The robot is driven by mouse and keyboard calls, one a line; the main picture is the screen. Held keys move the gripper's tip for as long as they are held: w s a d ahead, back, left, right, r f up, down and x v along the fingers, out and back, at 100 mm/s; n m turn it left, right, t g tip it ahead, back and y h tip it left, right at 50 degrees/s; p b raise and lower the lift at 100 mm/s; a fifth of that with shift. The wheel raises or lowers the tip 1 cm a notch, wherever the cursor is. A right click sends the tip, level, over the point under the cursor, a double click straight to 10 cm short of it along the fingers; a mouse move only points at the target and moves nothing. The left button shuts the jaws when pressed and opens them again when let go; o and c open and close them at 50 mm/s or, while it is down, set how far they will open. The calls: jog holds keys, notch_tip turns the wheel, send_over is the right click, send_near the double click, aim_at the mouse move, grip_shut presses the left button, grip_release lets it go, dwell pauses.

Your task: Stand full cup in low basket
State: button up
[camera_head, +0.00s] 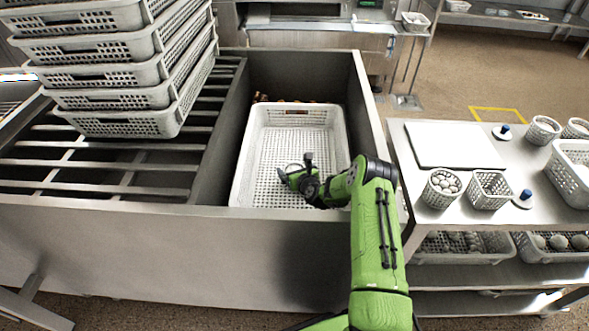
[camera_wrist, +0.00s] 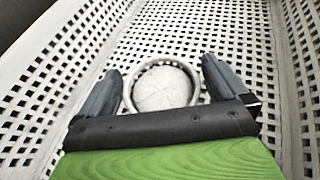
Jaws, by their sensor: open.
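The low basket (camera_head: 248,160) is a white perforated tray lying in a steel sink basin; its floor and walls fill the wrist view (camera_wrist: 45,100). A round pale cup (camera_wrist: 162,88), its rim facing up and whitish contents inside, appears upright within the basket. In the head view only a bit of the cup's rim (camera_head: 293,166) shows beside my gripper (camera_head: 296,171). In the wrist view my gripper (camera_wrist: 161,70) is open, with one dark finger on each side of the cup. I cannot tell whether the fingers touch it. The cup's lower part is hidden.
A tall stack of grey baskets (camera_head: 110,75) stands on the slatted rack at left. Basin walls (camera_head: 368,100) surround the low basket.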

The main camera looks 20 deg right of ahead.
jog(key=p+v, duration=0.1)
jog(key=v, duration=0.5)
jog(key=shift+s+r, duration=0.1)
jog(key=shift+s, duration=0.15)
jog(key=s+a+r+n+g+y, duration=0.1)
jog(key=s+a+r+n+g, duration=0.2)
jog(key=r+n, duration=0.4)
jog(key=s+a+r+n+y, duration=0.1)
jog(key=s+a+r+n, duration=0.25)
jog(key=r+n, duration=0.4)
jog(key=s+a+r+n+g+y, duration=0.1)
jog(key=s+a+r+n+g, duration=0.1)
jog(key=a+r+n, duration=0.35)
jog(key=s+r+n+g+h, duration=0.1)
jog(key=s+r+n, duration=0.3)
jog(key=s, duration=0.6)
jog(key=s+r+n+g+h, duration=0.1)
jog(key=s+r+n, duration=0.3)
jog(key=s, duration=0.6)
jog(key=s+d+r+n+g+h, duration=0.1)
jog(key=s+r+n, duration=0.3)
jog(key=s+n, duration=0.3)
jog(key=s, duration=0.4)
jog(key=shift+n, duration=0.4)
jog(key=shift+d+r+p, duration=0.1)
jog(key=shift+r+p, duration=0.1)
jog(key=shift+p, duration=0.1)
notch_tip(320, 180, up, 13)
jog(key=p, duration=1.2)
jog(key=shift+p, duration=0.35)
